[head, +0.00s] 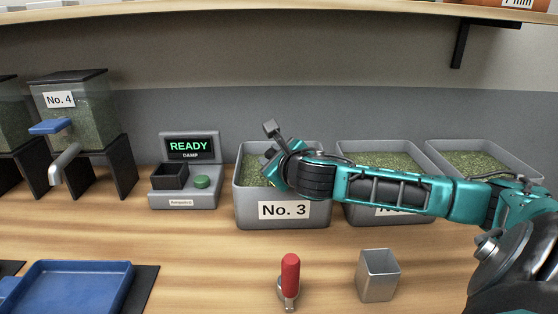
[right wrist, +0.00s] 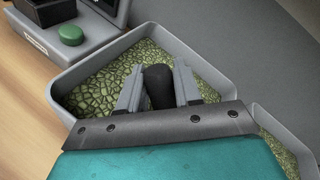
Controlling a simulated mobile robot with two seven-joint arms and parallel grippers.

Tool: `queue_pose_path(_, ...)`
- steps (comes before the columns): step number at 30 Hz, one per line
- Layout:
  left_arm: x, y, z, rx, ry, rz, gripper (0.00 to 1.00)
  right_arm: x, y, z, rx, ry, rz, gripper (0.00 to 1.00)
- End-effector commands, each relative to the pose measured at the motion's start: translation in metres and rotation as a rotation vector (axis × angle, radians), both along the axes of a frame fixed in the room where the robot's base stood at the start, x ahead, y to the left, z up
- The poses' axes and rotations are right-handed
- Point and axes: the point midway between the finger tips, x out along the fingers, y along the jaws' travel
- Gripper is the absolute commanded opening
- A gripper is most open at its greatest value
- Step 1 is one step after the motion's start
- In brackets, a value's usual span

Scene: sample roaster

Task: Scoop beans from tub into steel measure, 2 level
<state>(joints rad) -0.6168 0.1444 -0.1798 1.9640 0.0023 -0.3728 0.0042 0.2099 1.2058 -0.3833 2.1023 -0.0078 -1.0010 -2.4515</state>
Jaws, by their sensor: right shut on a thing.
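The grey tub labelled No. 3 (head: 251,209) stands on the counter and holds green beans, which fill the right wrist view (right wrist: 105,80). My right gripper (right wrist: 158,82) is over this tub, its two fingers shut on a black handle (right wrist: 158,92), likely a scoop's. The far end of the handle is hidden, so I cannot tell whether it carries beans. In the head view my arm covers the gripper tips. The square steel measure (head: 378,277) stands upright at the front, right of the tub; its inside is mostly out of sight. My left gripper is not in view.
A red-handled tool (head: 290,275) stands left of the measure. A grey device (head: 190,195) with a READY display is left of the tub. Two more bean tubs (head: 480,150) stand right, under my arm. A blue tray (head: 75,288) lies front left. A shelf runs above.

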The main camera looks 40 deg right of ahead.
Motion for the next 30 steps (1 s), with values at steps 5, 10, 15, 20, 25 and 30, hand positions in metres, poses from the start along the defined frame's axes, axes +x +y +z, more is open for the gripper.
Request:
queue_pose_path(5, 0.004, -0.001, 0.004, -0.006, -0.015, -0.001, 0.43, 0.008, 0.01, 0.005, 0.025, -0.025, 0.001, 0.0)
queue_pose_path(10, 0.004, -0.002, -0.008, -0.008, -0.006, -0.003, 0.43, 0.003, 0.004, 0.015, 0.15, -0.13, 0.0, 0.0)
queue_pose_path(15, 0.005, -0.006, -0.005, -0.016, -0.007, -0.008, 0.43, -0.001, -0.002, 0.029, 0.226, -0.194, 0.0, 0.0)
queue_pose_path(20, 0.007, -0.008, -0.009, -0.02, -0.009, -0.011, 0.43, -0.006, -0.007, 0.039, 0.285, -0.243, 0.001, 0.0)
queue_pose_path(25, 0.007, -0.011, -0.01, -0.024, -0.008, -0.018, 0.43, -0.009, -0.011, 0.047, 0.332, -0.281, -0.001, 0.0)
queue_pose_path(30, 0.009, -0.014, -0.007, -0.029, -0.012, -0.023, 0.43, -0.01, -0.012, 0.052, 0.357, -0.302, 0.001, 0.0)
